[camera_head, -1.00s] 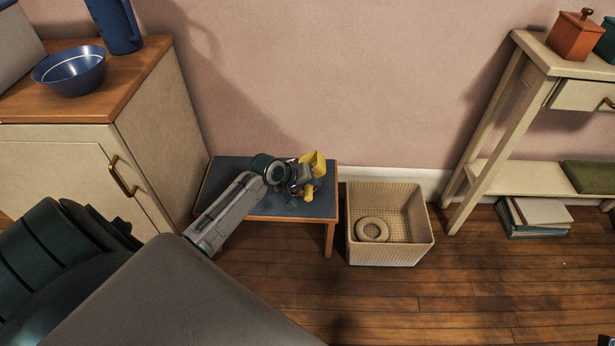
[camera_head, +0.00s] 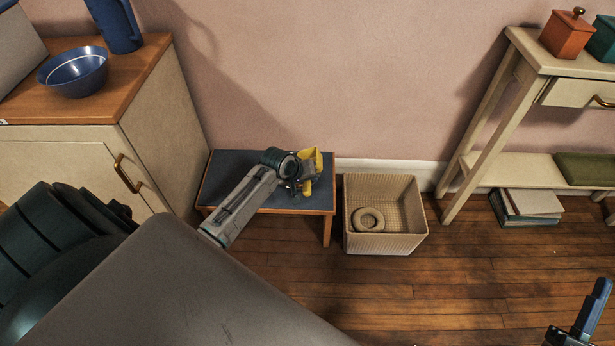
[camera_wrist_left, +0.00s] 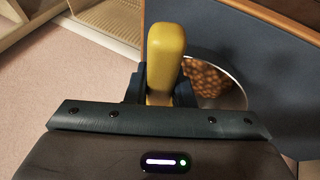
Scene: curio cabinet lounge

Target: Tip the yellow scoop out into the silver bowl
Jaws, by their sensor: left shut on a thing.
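My left gripper (camera_head: 296,186) is shut on the yellow scoop (camera_head: 314,161), over the right part of the low blue-topped table (camera_head: 230,183). In the left wrist view the scoop's yellow handle (camera_wrist_left: 163,55) stands between the fingers; its far end is hidden. The silver bowl (camera_wrist_left: 238,98) shows behind the handle on the right, with several round brown pieces inside. In the head view the gripper largely hides the bowl. Part of my right gripper (camera_head: 580,322) shows at the bottom right corner; its opening cannot be made out.
A cream ribbed bin (camera_head: 385,240) with a beige ring (camera_head: 368,219) stands on the floor right of the table. A cabinet (camera_head: 160,130) with a blue bowl (camera_head: 74,71) is at left. A console table (camera_head: 495,140) is at right. Open wooden floor lies in front.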

